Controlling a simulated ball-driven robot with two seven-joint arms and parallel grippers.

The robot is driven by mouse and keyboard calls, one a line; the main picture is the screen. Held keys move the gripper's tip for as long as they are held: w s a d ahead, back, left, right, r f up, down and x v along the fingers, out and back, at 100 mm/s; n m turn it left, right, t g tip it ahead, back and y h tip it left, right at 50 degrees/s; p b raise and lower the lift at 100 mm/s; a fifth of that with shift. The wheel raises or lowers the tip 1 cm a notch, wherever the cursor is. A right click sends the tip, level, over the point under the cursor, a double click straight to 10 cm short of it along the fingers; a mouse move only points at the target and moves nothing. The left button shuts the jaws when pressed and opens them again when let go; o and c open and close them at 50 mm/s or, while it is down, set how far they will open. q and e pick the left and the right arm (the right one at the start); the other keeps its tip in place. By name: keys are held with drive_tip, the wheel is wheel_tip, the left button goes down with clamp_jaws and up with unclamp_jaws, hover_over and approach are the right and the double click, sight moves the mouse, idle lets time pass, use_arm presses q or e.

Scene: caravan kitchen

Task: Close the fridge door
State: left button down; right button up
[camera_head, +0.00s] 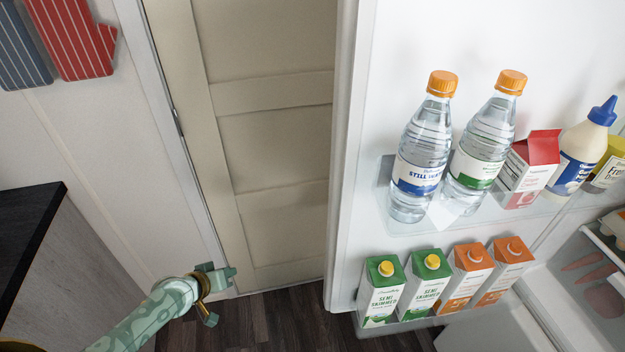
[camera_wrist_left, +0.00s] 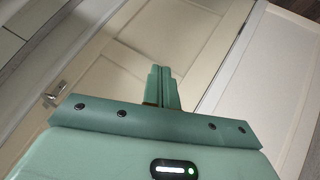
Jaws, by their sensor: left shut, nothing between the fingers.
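The fridge door (camera_head: 348,150) stands open in the head view, its white inner side facing me. Its upper shelf holds two water bottles, a red-topped carton and sauce bottles; its lower shelf holds several milk and juice cartons. Part of the fridge interior (camera_head: 590,270) shows at the lower right. My left gripper (camera_head: 232,275) is at the lower middle left, shut and empty, to the left of the fridge door's free edge and apart from it in the picture. In the left wrist view the shut fingers (camera_wrist_left: 160,75) point toward a cream panelled door. My right gripper is in neither view.
A cream panelled door (camera_head: 270,150) stands behind the fridge door. A dark-topped counter (camera_head: 30,235) is at the left. Red and blue striped oven mitts (camera_head: 75,45) hang at the upper left. Dark wood floor (camera_head: 275,318) shows below.

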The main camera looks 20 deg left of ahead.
use_arm(q)
drive_tip(key=w+d+r+n+t+h, duration=0.15)
drive_tip(key=w+r, duration=0.35)
drive_tip(key=r, duration=0.5)
drive_tip(key=d+r+n+t+h, duration=0.1)
drive_tip(key=d+r+h, duration=0.45)
drive_tip(key=r, duration=0.65)
drive_tip(key=d+r+n+t+h, duration=0.15)
drive_tip(key=d+r+h, duration=0.35)
drive_tip(key=r, duration=0.6)
drive_tip(key=w+d+y+p, duration=0.1)
drive_tip(key=w+d+p, duration=0.2)
drive_tip(key=d, duration=0.6)
drive_tip(key=shift+w+d+g, duration=0.25)
drive_tip(key=shift+d+g, duration=0.05)
drive_tip(key=shift+d, duration=0.05)
